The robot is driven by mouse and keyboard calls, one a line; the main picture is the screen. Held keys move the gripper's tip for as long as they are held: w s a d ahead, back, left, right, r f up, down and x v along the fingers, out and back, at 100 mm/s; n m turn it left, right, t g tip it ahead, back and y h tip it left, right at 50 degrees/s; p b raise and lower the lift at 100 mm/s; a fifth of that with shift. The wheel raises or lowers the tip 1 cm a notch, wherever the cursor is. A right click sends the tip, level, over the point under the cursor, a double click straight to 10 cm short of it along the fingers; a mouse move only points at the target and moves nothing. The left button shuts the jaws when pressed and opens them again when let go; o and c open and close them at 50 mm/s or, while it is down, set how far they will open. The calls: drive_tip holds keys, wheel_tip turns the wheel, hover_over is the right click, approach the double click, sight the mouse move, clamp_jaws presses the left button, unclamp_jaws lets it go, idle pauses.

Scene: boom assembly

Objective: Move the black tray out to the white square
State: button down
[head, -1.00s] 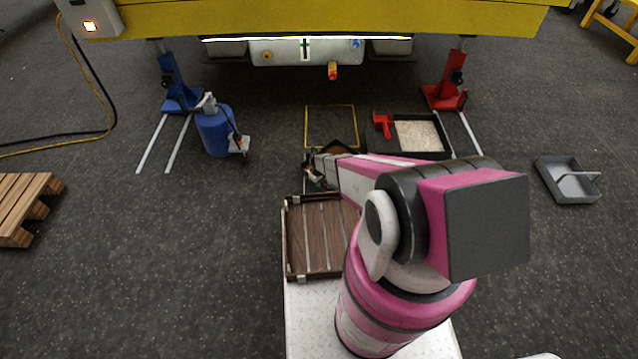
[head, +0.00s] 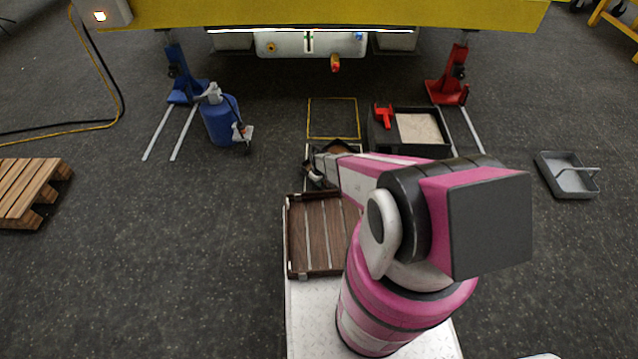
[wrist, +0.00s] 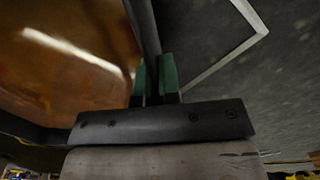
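The black tray (wrist: 151,28), with a shiny brown inside, fills the left of the wrist view. In the head view the tray (head: 341,146) is mostly hidden behind my arm. My gripper (wrist: 155,80) has its green fingertips on both sides of the tray's black wall, closed on it. In the head view my gripper (head: 315,168) is at the tray's near left side. A corner of the white square's outline (wrist: 225,62) lies on the floor just right of the tray wall. In the head view only bits of that outline show around the tray.
A yellow square outline (head: 333,98) lies empty beyond the tray. A black bin with pale granules (head: 419,129) and a red tool (head: 383,115) stands close right. A blue cylinder (head: 221,120) is at left, a grey tray (head: 567,176) far right. A wooden crate (head: 320,235) sits on my base.

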drive_tip(key=shift+s+f, duration=0.4)
drive_tip(key=shift+s, duration=0.15)
drive_tip(key=c, duration=1.2)
unclamp_jaws()
drive_tip(key=shift+c, duration=0.2)
drive_tip(key=shift+r, duration=0.1)
drive_tip(key=shift+w+r, duration=0.15)
drive_tip(key=shift+r, duration=1.25)
drive_tip(key=shift+w+r, duration=0.2)
drive_tip(key=shift+r, duration=1.25)
drive_tip(key=shift+w+r, duration=0.15)
drive_tip(key=shift+r, duration=1.25)
drive_tip(key=s+d+r+m, duration=0.2)
drive_tip(key=s+r, duration=0.4)
drive_tip(key=r, duration=0.9)
drive_tip(key=s+d+r+m, duration=0.3)
drive_tip(key=s+d+r, duration=0.2)
drive_tip(key=r, duration=0.9)
drive_tip(key=s+d+r+m, duration=0.2)
drive_tip(key=s+r, duration=0.5)
drive_tip(key=r, duration=0.8)
drive_tip(key=shift+d+r+m, duration=0.3)
drive_tip(key=shift+d+m, duration=0.1)
drive_tip(key=shift+d, duration=0.4)
